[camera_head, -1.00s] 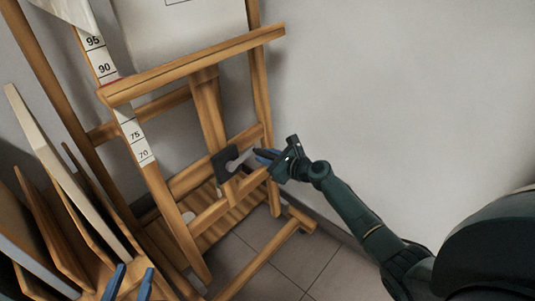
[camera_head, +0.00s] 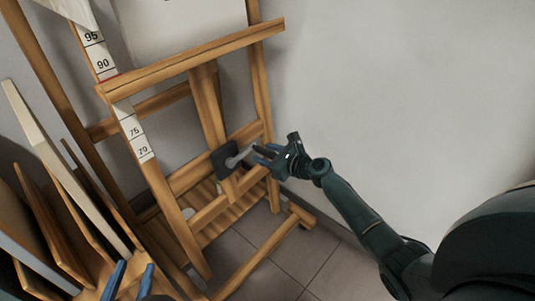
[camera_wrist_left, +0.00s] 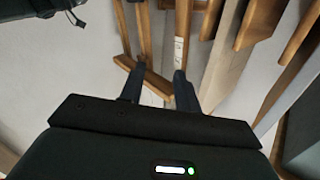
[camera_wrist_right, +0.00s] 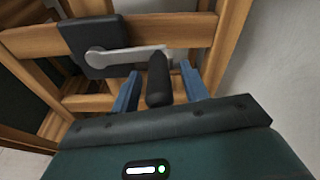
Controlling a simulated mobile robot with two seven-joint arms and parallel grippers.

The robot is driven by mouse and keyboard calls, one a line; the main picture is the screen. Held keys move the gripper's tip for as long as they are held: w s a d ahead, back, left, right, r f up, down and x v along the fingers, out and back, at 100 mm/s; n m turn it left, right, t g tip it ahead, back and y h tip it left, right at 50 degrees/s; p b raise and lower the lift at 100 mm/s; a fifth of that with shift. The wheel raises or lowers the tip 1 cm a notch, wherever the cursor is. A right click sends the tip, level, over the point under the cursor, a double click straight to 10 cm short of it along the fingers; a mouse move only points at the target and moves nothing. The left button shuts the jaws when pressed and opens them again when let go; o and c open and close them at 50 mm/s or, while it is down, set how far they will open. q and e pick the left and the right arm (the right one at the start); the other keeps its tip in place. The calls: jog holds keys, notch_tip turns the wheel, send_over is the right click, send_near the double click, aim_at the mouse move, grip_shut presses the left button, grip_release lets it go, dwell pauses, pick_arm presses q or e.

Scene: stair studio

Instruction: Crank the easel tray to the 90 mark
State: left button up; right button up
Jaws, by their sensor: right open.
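The wooden easel tray (camera_head: 195,57) crosses the white scale strip (camera_head: 136,133) just under the printed 90. A red mark (camera_head: 108,79) shows at the tray's upper edge there. The crank has a dark square mount (camera_head: 224,160), a grey metal arm (camera_wrist_right: 133,55) pointing right and a black handle (camera_wrist_right: 158,82). My right gripper (camera_head: 268,153) is open, with its blue fingers apart on both sides of the handle in the right wrist view (camera_wrist_right: 161,90). My left gripper (camera_head: 131,282) is open and empty at the bottom of the head view; its fingers also show in the left wrist view (camera_wrist_left: 158,88).
Several boards and panels (camera_head: 62,165) lean in a rack at the left, near my left gripper. The easel's foot (camera_head: 266,254) reaches forward over the tiled floor (camera_head: 315,262). A bare wall (camera_head: 400,100) is at the right.

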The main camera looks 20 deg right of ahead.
jog(key=shift+s+r, duration=0.15)
jog(key=shift+s, duration=0.1)
pick_arm(q)
jog(key=g+p, duration=0.1)
jog(key=p, duration=0.1)
jog(key=s+a+n+g+y+p, duration=0.1)
jog(key=g+p, duration=0.1)
jog(key=shift+s+y, duration=0.15)
jog(key=shift+y, duration=0.15)
pick_arm(e)
jog(key=v, duration=1.2)
jog(key=shift+s+d, duration=0.25)
jog(key=shift+d, duration=0.05)
